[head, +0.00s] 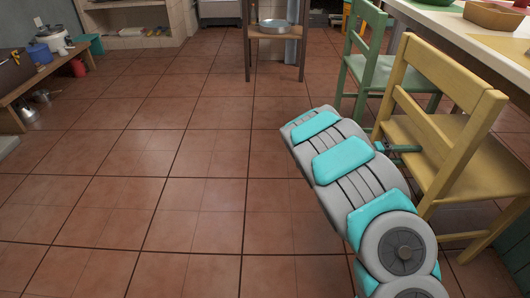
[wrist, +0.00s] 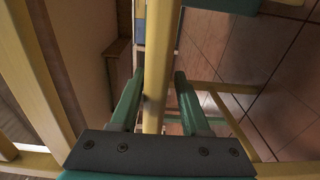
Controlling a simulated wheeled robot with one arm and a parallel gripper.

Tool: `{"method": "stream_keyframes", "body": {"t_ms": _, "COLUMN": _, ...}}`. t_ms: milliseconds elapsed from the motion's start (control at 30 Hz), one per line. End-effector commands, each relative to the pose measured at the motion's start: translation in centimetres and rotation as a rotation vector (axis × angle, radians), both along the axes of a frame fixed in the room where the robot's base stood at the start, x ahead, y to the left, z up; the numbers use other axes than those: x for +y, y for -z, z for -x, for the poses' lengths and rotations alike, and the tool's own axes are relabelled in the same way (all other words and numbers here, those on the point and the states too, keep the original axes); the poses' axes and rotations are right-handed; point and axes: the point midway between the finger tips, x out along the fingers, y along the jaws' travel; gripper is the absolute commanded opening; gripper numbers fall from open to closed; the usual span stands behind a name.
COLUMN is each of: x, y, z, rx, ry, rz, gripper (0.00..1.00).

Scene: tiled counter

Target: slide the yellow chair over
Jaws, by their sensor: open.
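The yellow chair (head: 455,72) stands upright at the right, beside the counter, with its slatted back toward the open floor. My gripper (head: 395,148) is at the chair's near left side, by a back post at about seat height, partly hidden by the chair. In the wrist view, a yellow bar of the chair (wrist: 153,118) passes between the two green fingers of my gripper (wrist: 160,78). The fingers are open, with gaps on both sides of the bar.
A green chair (head: 372,72) stands just behind the yellow one. The counter (head: 455,30) runs along the right. A small wooden stand with a metal pan (head: 272,27) is at the back. A low bench (head: 35,68) is at the left. The tiled floor between is clear.

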Motion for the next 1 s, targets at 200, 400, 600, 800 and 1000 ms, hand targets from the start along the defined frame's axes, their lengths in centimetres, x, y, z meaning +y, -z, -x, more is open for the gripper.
{"method": "stream_keyframes", "body": {"t_ms": 200, "x": 0.1, "y": -0.3, "z": -0.1, "rx": -0.003, "ry": -0.002, "rz": 0.004, "gripper": 0.6}}
{"method": "stream_keyframes", "body": {"t_ms": 400, "x": 0.1, "y": -0.4, "z": -0.1, "rx": -0.005, "ry": -0.003, "rz": 0.006, "gripper": 0.6}}
{"method": "stream_keyframes", "body": {"t_ms": 600, "x": 0.5, "y": -0.5, "z": -0.1, "rx": -0.006, "ry": -0.004, "rz": 0.006, "gripper": 0.6}}
{"method": "stream_keyframes", "body": {"t_ms": 800, "x": 3.1, "y": -0.5, "z": 0.0, "rx": -0.008, "ry": -0.007, "rz": 0.006, "gripper": 0.6}}
{"method": "stream_keyframes", "body": {"t_ms": 1000, "x": 5.9, "y": -0.5, "z": 0.3, "rx": -0.008, "ry": -0.009, "rz": 0.005, "gripper": 0.6}}
